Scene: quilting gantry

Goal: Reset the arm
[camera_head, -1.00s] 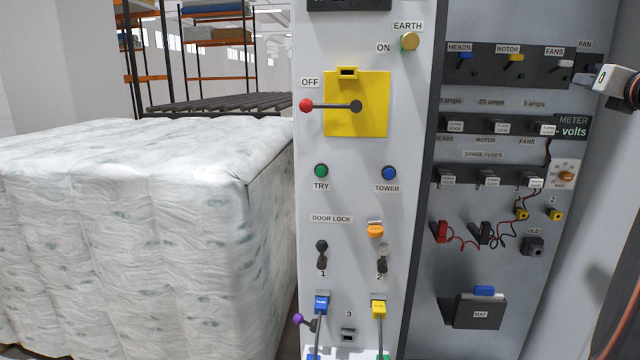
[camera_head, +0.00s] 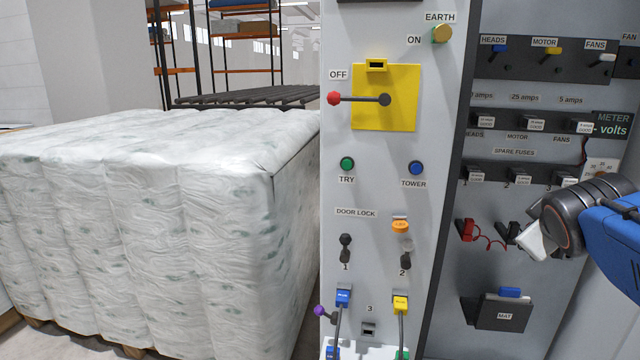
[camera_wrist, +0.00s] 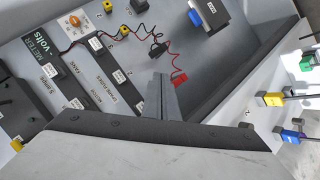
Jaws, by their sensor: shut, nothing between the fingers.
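My gripper (camera_head: 532,243) is at the right of the head view, in front of the open cabinet and left of my blue arm link. Its pale fingers point left and down, near the black and red probes, and nothing shows in them. In the wrist view the closed fingers (camera_wrist: 163,98) reach up from the lower middle, over the grey cabinet interior. The red probe (camera_wrist: 179,77) shows close beside the fingertips in that view; I cannot tell whether they touch.
The control panel (camera_head: 440,120) has a yellow switch plate (camera_head: 402,70) with a red-knobbed lever at OFF. The cabinet holds fuse rows (camera_head: 520,124), meter leads and a MAT box (camera_head: 503,314). A wrapped stack (camera_head: 150,230) stands left. Pallet racks (camera_head: 232,45) are behind.

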